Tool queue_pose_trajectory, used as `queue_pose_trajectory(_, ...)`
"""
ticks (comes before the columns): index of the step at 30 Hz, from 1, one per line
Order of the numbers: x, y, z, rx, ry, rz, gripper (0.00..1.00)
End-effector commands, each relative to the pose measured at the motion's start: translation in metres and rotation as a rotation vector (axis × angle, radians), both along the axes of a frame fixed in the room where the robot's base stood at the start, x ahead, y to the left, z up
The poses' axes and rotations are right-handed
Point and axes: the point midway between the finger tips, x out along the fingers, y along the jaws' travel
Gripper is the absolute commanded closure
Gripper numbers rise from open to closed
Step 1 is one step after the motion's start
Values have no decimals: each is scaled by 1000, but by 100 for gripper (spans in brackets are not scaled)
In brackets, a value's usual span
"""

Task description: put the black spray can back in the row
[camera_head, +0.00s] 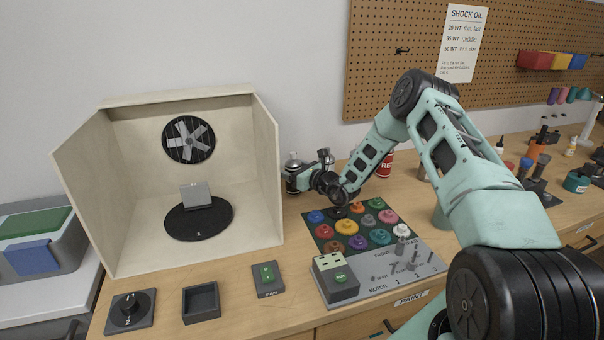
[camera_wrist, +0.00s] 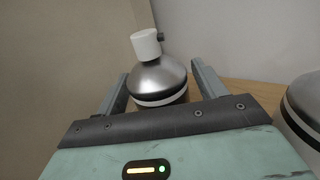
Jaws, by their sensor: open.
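My gripper (camera_head: 293,181) is open beside the right wall of the pale booth, reaching toward the back wall. Its fingers (camera_wrist: 161,76) stand on either side of a spray can (camera_wrist: 158,80) with a silver dome and white nozzle. The can's top (camera_head: 293,160) also shows in the head view, just above my gripper. Its body is mostly hidden, so I cannot tell whether it is the black one. A second silver-domed can (camera_wrist: 308,104) is cut off at the right edge of the wrist view. A red can (camera_head: 384,166) stands farther right, partly behind my arm.
The open booth (camera_head: 268,150) holds a dark turntable (camera_head: 199,226) with a grey block (camera_head: 195,196). A mat of colored pots (camera_head: 347,227) lies in front of my arm. A fan switch (camera_head: 268,280), small tray (camera_head: 201,302) and dial (camera_head: 130,312) lie along the front.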

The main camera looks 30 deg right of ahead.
Motion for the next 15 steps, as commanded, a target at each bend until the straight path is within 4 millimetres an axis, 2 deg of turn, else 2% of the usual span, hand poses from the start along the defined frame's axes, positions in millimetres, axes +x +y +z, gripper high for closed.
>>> queue_pose_trajectory(9,-61,-19,-4,-1,3,-4,30)
queue_pose_trajectory(15,-95,-28,-3,0,2,-3,30)
